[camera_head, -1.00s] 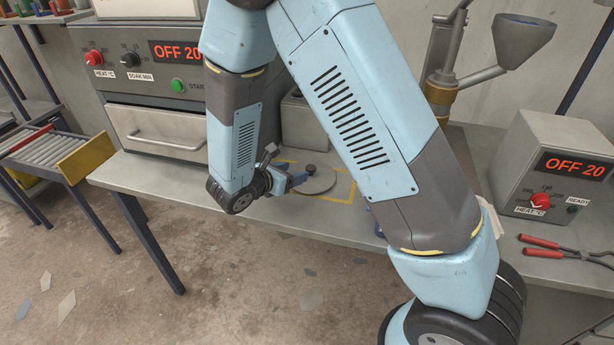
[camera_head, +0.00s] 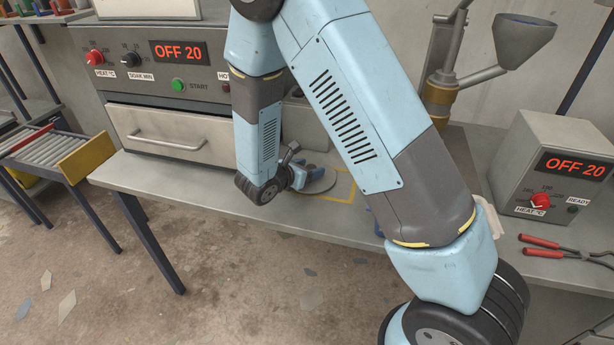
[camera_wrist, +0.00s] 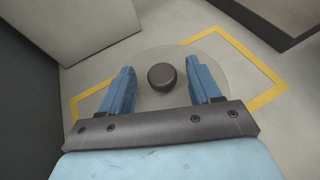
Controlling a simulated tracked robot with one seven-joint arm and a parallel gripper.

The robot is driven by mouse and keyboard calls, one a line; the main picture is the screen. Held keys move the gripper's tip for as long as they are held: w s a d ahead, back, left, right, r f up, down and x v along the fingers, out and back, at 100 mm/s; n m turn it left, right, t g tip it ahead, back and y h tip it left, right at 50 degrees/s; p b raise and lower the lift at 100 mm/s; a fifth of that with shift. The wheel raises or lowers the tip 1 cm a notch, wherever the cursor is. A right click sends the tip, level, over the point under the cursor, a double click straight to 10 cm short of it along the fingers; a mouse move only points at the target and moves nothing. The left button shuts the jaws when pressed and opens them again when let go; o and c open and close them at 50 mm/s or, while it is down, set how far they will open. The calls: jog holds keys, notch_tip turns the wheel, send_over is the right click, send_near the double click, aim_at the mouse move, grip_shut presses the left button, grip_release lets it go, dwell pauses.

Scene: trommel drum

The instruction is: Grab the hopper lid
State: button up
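The hopper lid is a flat grey disc (camera_wrist: 150,60) with a dark round knob (camera_wrist: 162,77) in its middle. It lies on the bench inside a yellow outline (camera_wrist: 250,62). In the wrist view my gripper (camera_wrist: 163,75) is open, with one blue finger on each side of the knob and space between each finger and the knob. In the head view my gripper (camera_head: 308,174) is over the lid (camera_head: 323,186) and hides most of it, including the knob. I cannot tell the exact height of the fingertips.
A grey box (camera_head: 305,122) stands behind the lid. An oven with a display (camera_head: 175,52) is to the left. A funnel (camera_head: 524,38), a heater control box (camera_head: 556,150) and red-handled pliers (camera_head: 548,252) are to the right. The bench front edge is close to my wrist.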

grip_shut()
dwell(0.4)
